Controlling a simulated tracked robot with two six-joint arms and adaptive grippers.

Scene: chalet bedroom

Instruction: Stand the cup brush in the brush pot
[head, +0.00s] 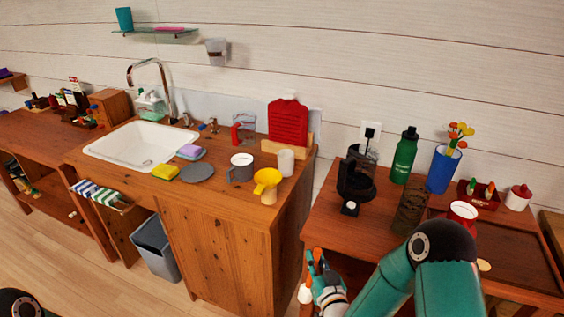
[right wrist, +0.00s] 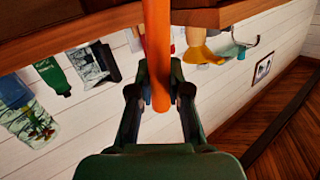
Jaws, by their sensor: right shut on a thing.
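My right gripper (head: 318,272) is low in front of the gap between the sink counter and the right-hand table. In the right wrist view its fingers (right wrist: 160,92) are shut on an orange rod (right wrist: 157,45), which looks like the handle of the cup brush. The rod's far end runs out of the top of that view. A small pale end (head: 305,293) shows beside the gripper in the head view; I cannot tell whether it is the brush head. A plain white cylinder (head: 286,162) stands upright on the counter; I cannot tell if it is the brush pot. My left gripper is out of view.
The yellow funnel (head: 267,178), grey mug (head: 241,168) and red board (head: 288,122) crowd the counter's right end. The coffee maker (head: 356,178), green bottle (head: 404,155) and blue vase (head: 443,168) stand on the right-hand table. A grey bin (head: 155,248) is below the sink.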

